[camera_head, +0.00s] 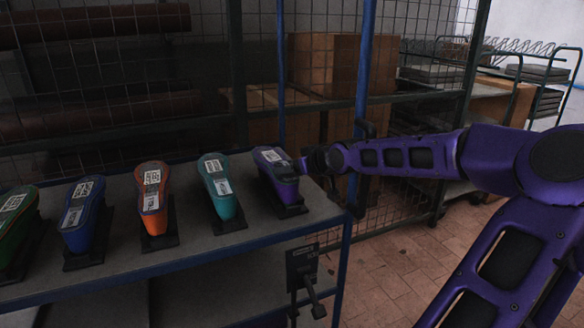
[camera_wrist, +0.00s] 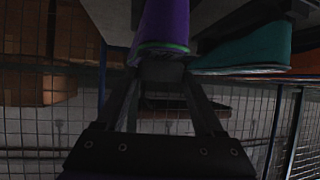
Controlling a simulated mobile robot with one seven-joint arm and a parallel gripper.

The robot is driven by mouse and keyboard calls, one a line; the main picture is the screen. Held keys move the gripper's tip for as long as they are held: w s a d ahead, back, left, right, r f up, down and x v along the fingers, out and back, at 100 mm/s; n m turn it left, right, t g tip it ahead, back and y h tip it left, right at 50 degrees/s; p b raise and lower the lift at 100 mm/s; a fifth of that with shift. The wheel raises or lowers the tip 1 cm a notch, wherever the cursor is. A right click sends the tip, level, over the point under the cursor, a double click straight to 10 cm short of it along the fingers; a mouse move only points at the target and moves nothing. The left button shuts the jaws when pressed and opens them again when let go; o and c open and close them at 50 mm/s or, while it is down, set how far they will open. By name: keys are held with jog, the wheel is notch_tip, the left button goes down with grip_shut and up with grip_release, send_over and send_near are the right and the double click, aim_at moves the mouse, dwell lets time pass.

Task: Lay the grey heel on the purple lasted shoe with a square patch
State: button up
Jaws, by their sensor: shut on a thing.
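The purple lasted shoe (camera_head: 266,180) stands on a dark stand at the right end of the bench, with a white label on its top. It also shows in the wrist view (camera_wrist: 165,22). In the wrist view my gripper (camera_wrist: 160,78) is shut on the grey heel (camera_wrist: 161,69), which sits right by the shoe's end. The square patch is not clear.
The bench (camera_head: 190,251) carries a teal shoe (camera_head: 223,203) just left of the purple one, then orange (camera_head: 154,221), blue (camera_head: 76,238) and green (camera_head: 12,238) shoes. A wire mesh rack with brown boxes (camera_head: 330,75) stands behind. A black lever unit (camera_head: 303,268) is on the bench front.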

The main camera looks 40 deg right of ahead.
jog(key=shift+f, duration=0.5)
jog(key=o, duration=1.4)
jog(key=p+v, duration=0.3)
jog(key=v, duration=1.4)
jog(key=shift+s+p, duration=0.2)
jog(key=shift+p, duration=0.1)
jog(key=shift+a+r, duration=0.1)
